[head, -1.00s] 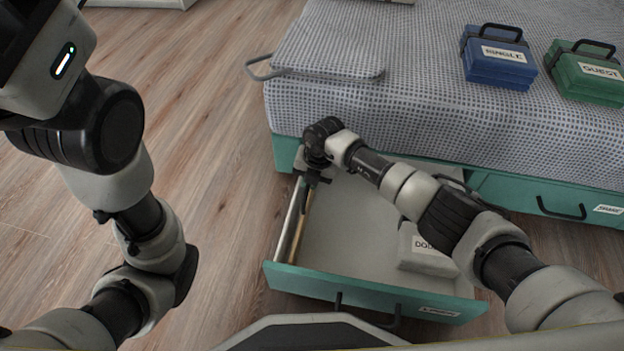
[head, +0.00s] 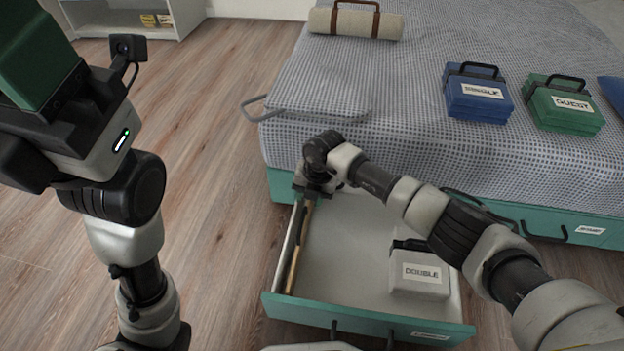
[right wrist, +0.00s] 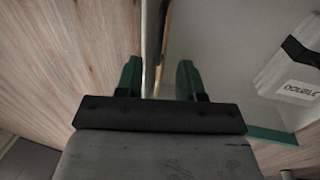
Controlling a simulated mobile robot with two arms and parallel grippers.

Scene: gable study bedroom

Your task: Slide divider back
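The open teal drawer (head: 345,307) sticks out from under the bed. A thin wooden divider (head: 293,268) lies along its left side, close to the pale left wall; it also shows edge-on in the right wrist view (right wrist: 163,50). My right gripper (head: 306,205) is at the far end of the divider, near the bed frame. In the right wrist view its two green fingers (right wrist: 159,80) are apart, with the drawer wall and divider edge between them; contact cannot be told. My left gripper (head: 45,60) is raised at the upper left, with a green part showing; its opening cannot be judged.
A pale case labelled DOUBLE (head: 420,281) lies in the drawer's right part. A blue case (head: 478,95), a green case (head: 565,108) and a strapped roll (head: 355,24) are on the bed (head: 420,130). The wooden floor (head: 225,180) left of the drawer is clear.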

